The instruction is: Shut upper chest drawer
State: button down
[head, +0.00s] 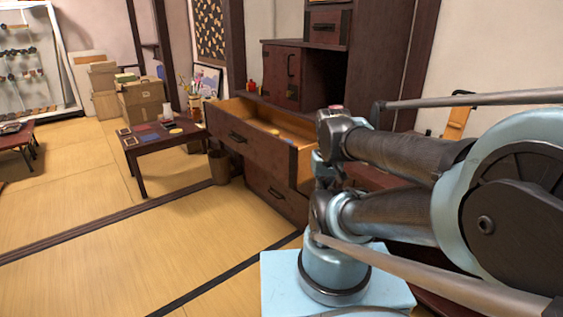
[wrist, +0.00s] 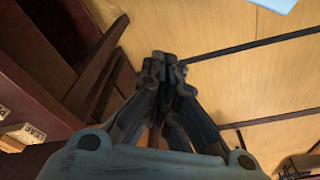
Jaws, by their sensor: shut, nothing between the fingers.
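The dark red-brown chest (head: 278,205) stands in the middle of the head view. Its upper drawer (head: 240,140) is pulled well out, with its pale wooden inside and a few small things in it showing. The lower drawer looks closed. My gripper (wrist: 165,65) is shut and empty in the wrist view, its fingertips together over the tatami floor. Dark reddish wood (wrist: 40,60) lies to its left, apart from the fingertips; I cannot tell which part of the furniture it is. In the head view my arm hides part of the chest's right side, and the gripper is not discernible.
A low dark table (head: 160,137) with small items stands left of the chest, with a bin (head: 219,166) between them. Stacked boxes (head: 142,100) stand behind the table. Open tatami (head: 150,240) lies in front. A small labelled box (wrist: 25,132) shows at the wrist view's left.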

aim_at(282, 160)
jog(key=w+a+r+n+h, duration=0.1)
jog(key=w+a+r+n, duration=0.15)
jog(key=w+n, duration=0.35)
jog(key=w+a+r+n+h, duration=0.1)
jog(key=w+a+r+n, duration=0.1)
jog(key=w+r+n, duration=0.3)
jog(key=w+a+f+n+h, duration=0.2)
jog(key=w+a+n, duration=1)
jog(key=w+n, duration=0.15)
jog(key=shift+w+d+f, duration=0.75)
jog(key=shift+d+f, duration=0.3)
jog(key=shift+f, duration=0.55)
jog(key=shift+w+d+f, duration=0.7)
jog(key=shift+d+f, duration=0.4)
jog(key=shift+f, duration=0.45)
jog(key=shift+w+d+f, duration=0.75)
jog(key=shift+d+f, duration=0.3)
jog(key=shift+f, duration=0.55)
